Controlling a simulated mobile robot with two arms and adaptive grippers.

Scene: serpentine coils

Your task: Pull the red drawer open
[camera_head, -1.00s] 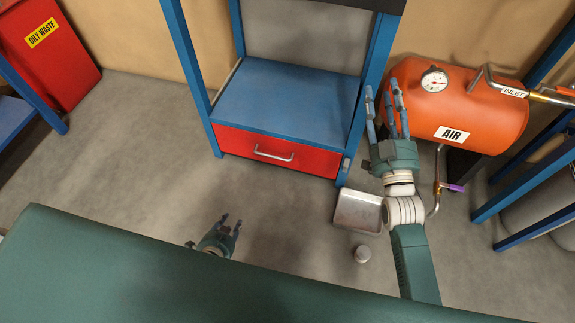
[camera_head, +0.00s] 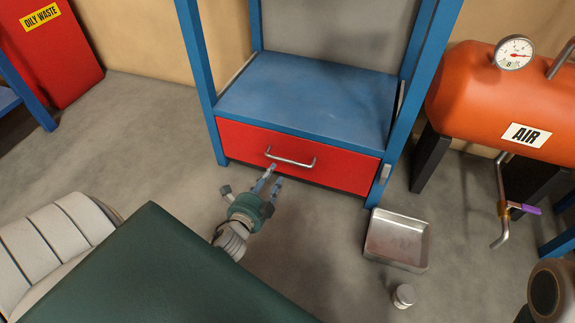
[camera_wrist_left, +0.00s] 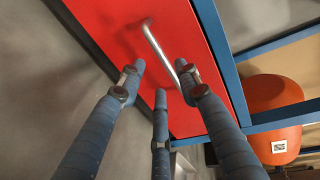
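The red drawer (camera_head: 340,167) sits shut, flush in the base of the blue frame. Its curved metal handle (camera_head: 290,162) is on the drawer front. My left gripper (camera_head: 270,182) is just in front of and below the handle in the head view, with nothing held. In the left wrist view its three blue fingers (camera_wrist_left: 162,78) are spread apart, pointing at the drawer front (camera_wrist_left: 110,32). The handle (camera_wrist_left: 160,48) shows beyond and between the fingertips; whether any finger touches it I cannot tell. My right gripper is not in view.
A metal tray (camera_head: 398,240) and a small round container (camera_head: 403,295) are on the floor right of the drawer. An orange air tank (camera_head: 480,95) stands further right. A red oily-waste bin (camera_head: 50,50) is at the far left. The floor before the drawer is clear.

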